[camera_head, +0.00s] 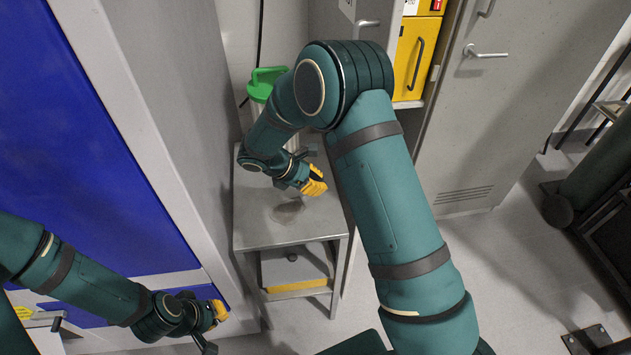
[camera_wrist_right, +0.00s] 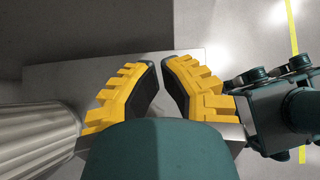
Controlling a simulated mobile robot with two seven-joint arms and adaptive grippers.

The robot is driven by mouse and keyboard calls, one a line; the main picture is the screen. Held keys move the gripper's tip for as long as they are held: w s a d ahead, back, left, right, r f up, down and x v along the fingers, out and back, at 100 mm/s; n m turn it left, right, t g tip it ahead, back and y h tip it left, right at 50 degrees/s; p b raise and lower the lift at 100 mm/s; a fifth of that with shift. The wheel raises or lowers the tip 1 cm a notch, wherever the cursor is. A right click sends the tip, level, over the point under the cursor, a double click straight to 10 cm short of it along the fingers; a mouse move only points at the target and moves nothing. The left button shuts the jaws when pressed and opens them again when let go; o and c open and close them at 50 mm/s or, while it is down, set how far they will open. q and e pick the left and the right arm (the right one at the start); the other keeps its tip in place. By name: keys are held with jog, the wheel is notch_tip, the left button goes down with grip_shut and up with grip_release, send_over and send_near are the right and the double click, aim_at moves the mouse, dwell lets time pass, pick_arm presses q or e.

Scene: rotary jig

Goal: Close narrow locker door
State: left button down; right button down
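A tall grey locker door (camera_head: 495,110) stands open at the right in the head view, with a lever handle (camera_head: 487,52) and vent slots low down. Yellow boxes (camera_head: 413,60) show in the locker opening to its left. My right gripper (camera_head: 315,186) is over a small grey metal table, left of the locker, apart from the door. In the right wrist view its yellow fingers (camera_wrist_right: 161,75) have a narrow gap between them and hold nothing. My left gripper (camera_head: 217,312) is at the lower left beside the blue-fronted cabinet; its fingers are too small to read.
The small table (camera_head: 255,215) carries a green-lidded container (camera_head: 262,85), partly hidden by my right arm. A blue-fronted cabinet (camera_head: 80,140) fills the left. Another grey panel with a handle (camera_head: 367,22) is at the top. Floor (camera_head: 500,270) is clear before the door.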

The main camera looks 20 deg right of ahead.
jog(key=x, duration=0.7)
jog(key=d, duration=0.4)
jog(key=shift+s, duration=0.3)
jog(key=shift+d+b, duration=0.15)
jog(key=shift+b, duration=0.15)
